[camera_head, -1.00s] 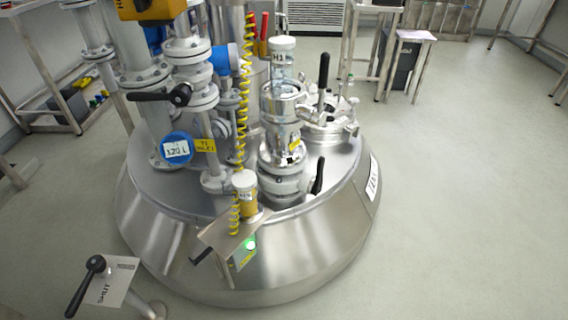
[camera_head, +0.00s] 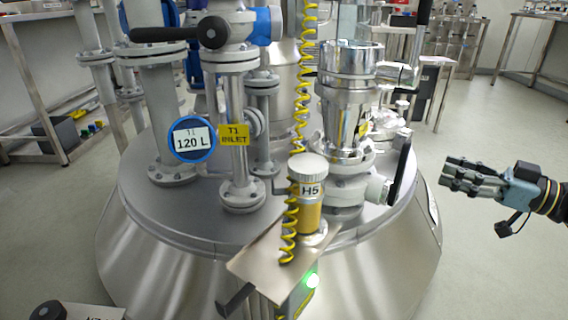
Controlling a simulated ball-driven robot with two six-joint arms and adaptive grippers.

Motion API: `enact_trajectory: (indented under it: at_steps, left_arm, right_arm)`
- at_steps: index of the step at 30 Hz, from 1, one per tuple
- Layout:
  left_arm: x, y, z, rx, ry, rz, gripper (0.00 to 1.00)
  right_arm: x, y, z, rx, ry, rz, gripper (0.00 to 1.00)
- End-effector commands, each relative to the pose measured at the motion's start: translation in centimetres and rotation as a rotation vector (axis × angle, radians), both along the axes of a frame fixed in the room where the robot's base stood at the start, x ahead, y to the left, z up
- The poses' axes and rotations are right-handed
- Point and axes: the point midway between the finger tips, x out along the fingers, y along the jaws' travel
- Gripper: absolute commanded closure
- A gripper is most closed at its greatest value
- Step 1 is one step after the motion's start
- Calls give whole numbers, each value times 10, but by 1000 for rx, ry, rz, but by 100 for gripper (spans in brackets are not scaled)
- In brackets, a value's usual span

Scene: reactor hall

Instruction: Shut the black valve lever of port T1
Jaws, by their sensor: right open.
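A black valve lever (camera_head: 168,34) sits on the vertical pipe (camera_head: 236,140) that carries a yellow "T1 INLET" tag (camera_head: 234,135). The lever lies roughly level, its handle pointing left from a round black hub, across the pipe. A blue-rimmed round gauge (camera_head: 191,139) reading "T1 120 L" is left of the tag. My right gripper (camera_head: 452,175) is at the right, open and empty, its fingers pointing left, well apart from the lever. My left gripper is out of view.
A yellow canister marked H5 (camera_head: 309,200) stands on a small plate in front, beside a yellow coiled hose (camera_head: 298,120). A steel port (camera_head: 347,100) with another black lever (camera_head: 400,168) stands between the T1 pipe and my right gripper. The floor at right is clear.

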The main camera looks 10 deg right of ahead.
Motion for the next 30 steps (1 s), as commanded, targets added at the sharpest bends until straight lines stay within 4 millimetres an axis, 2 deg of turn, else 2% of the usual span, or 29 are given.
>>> enact_trajectory:
  at_steps: [15,21,28,30]
  left_arm:
    - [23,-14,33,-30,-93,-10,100]
    - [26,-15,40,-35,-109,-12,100]
    - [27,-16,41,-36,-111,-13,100]
    - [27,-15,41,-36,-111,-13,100]
  right_arm:
    - [68,60,-1,2,-2,-4,54]
    - [77,68,1,0,-1,-4,54]
    - [77,68,2,0,-1,-5,54]
    - [77,68,1,0,-1,-5,63]
